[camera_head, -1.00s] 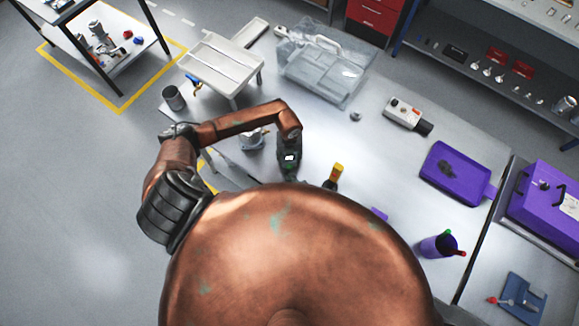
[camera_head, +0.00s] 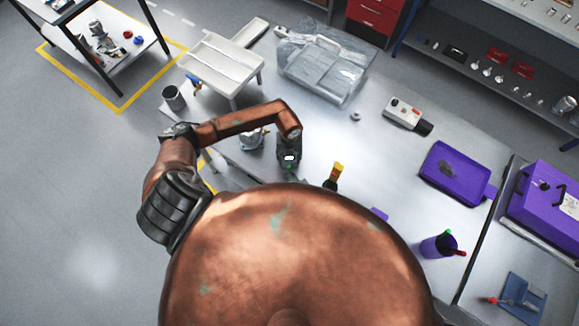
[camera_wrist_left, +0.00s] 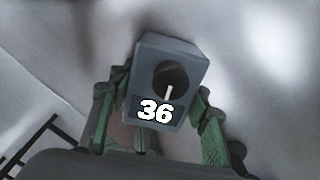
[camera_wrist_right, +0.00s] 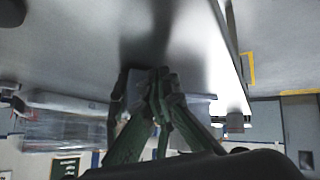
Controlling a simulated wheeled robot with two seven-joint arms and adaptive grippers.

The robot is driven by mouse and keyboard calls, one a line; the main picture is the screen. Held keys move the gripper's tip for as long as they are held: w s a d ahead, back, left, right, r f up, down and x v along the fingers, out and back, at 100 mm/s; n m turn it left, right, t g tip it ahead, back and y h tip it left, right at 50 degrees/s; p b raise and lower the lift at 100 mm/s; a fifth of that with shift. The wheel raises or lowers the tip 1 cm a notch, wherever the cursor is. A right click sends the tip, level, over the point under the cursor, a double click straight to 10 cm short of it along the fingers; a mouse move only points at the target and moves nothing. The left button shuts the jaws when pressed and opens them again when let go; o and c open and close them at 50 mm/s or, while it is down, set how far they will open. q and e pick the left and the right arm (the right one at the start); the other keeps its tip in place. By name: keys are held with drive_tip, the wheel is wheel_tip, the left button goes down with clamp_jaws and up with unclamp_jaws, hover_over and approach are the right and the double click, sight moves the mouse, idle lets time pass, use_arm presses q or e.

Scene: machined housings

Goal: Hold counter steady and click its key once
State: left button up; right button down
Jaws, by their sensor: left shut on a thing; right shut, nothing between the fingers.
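The counter (camera_wrist_left: 184,60) is a small dark grey box held in my left gripper (camera_wrist_left: 157,112). Its green-padded fingers are shut on the counter's two sides. The counter's face shows a white number 36 and a dark round opening with a pale thin bar in it. In the head view the left gripper (camera_head: 288,160) is over the near left part of the table, with the white display small between its fingers. My right gripper (camera_wrist_right: 158,75) shows in the right wrist view, shut and empty, apart from the counter.
The table middle is mostly clear.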

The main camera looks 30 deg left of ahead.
drive_tip(key=shift+w, duration=0.1)
idle(0.5)
drive_tip(key=shift+w+a, duration=0.2)
drive_tip(key=shift+w, duration=0.05)
drive_tip(key=shift+w+a, duration=0.25)
drive_tip(key=shift+w, duration=0.15)
idle(0.8)
drive_tip(key=shift+s, duration=0.1)
drive_tip(key=shift+s+d+r, duration=0.1)
drive_tip(key=shift+s+d, duration=0.4)
drive_tip(key=shift+s, duration=0.2)
drive_tip(key=shift+s+d, duration=0.45)
drive_tip(key=shift+s, duration=0.25)
drive_tip(key=shift+s+d, duration=0.4)
drive_tip(key=shift+s, duration=0.35)
drive_tip(key=shift+s+d, duration=0.45)
drive_tip(key=shift+s, duration=0.25)
use_arm(q)
drive_tip(key=o, duration=1.4)
